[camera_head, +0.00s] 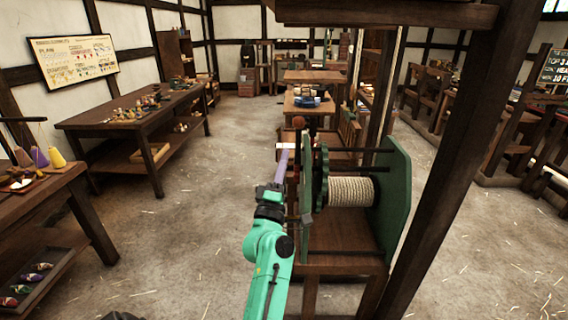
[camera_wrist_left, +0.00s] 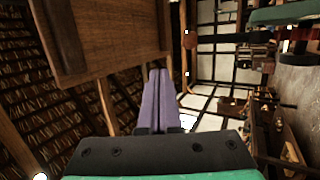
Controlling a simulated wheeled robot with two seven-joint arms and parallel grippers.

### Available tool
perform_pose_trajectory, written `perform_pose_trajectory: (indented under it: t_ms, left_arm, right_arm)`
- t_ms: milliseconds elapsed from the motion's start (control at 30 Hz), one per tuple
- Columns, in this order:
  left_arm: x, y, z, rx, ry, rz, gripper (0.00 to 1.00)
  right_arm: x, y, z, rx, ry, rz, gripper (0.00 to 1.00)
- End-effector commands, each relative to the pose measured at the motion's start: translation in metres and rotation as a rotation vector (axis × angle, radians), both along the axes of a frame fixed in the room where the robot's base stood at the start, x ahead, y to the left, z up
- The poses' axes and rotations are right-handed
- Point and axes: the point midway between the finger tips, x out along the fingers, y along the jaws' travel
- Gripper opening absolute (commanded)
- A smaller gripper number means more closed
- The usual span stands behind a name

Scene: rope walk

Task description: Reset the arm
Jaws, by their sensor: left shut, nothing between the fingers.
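My left arm comes up from the bottom of the head view, and its gripper (camera_head: 282,160) is shut, with the long purple fingers together and nothing between them. The fingers also show pressed together in the left wrist view (camera_wrist_left: 160,80). In the head view the gripper is just left of the green winch frame (camera_head: 398,195) with its rope drum (camera_head: 350,191). I cannot tell whether the fingers touch the frame or only overlap it in the picture. My right gripper is not in view.
A dark wooden post (camera_head: 446,165) stands close on the right of the winch. A long workbench (camera_head: 130,115) with small items is at the left, and a nearer table (camera_head: 50,200) holds coloured cones. The floor between them and the winch is open.

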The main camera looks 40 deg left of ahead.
Motion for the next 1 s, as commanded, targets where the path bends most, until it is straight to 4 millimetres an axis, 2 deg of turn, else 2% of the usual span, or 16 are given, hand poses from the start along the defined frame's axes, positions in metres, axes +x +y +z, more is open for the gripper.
perform_pose_trajectory:
  t_ms: [133,400,467,533,567,667,700,767,800,867,900,967,1000]
  left_arm:
    - [0.001,0.0,0.0,0.0,0.001,-0.001,0.0]
    - [0.001,0.0,-0.001,0.001,0.003,-0.001,0.0]
    - [0.005,-0.002,-0.007,0.006,0.022,-0.005,0.0]
    - [0.016,-0.01,-0.03,0.032,0.087,-0.015,0.0]
    - [0.023,-0.015,-0.045,0.048,0.13,-0.023,0.0]
    - [0.048,-0.041,-0.12,0.138,0.334,-0.067,0.0]
    - [0.054,-0.053,-0.157,0.184,0.427,-0.091,0.0]
    - [0.057,-0.071,-0.212,0.262,0.563,-0.129,0.0]
    - [0.055,-0.083,-0.248,0.313,0.651,-0.159,0.0]
    - [0.046,-0.099,-0.303,0.397,0.78,-0.206,0.0]
    - [0.036,-0.109,-0.339,0.452,0.862,-0.24,0.0]
    - [0.015,-0.122,-0.391,0.54,0.984,-0.296,0.0]
    - [-0.002,-0.13,-0.424,0.599,1.063,-0.336,0.0]
  right_arm:
    - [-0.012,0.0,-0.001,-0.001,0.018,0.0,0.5]
    - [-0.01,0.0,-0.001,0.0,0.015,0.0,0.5]
    - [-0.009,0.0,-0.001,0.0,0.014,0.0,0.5]
    - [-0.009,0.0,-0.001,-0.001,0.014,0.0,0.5]
    - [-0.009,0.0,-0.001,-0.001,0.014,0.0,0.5]
    - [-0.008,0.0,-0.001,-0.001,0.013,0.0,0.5]
    - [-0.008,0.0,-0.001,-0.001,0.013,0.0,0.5]
    - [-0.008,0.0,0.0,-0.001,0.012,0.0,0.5]
    - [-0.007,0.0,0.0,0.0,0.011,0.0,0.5]
    - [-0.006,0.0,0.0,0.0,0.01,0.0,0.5]
    - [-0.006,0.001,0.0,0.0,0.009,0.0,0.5]
    - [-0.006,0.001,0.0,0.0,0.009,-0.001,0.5]
    - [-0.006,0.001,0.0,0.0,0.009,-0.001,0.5]
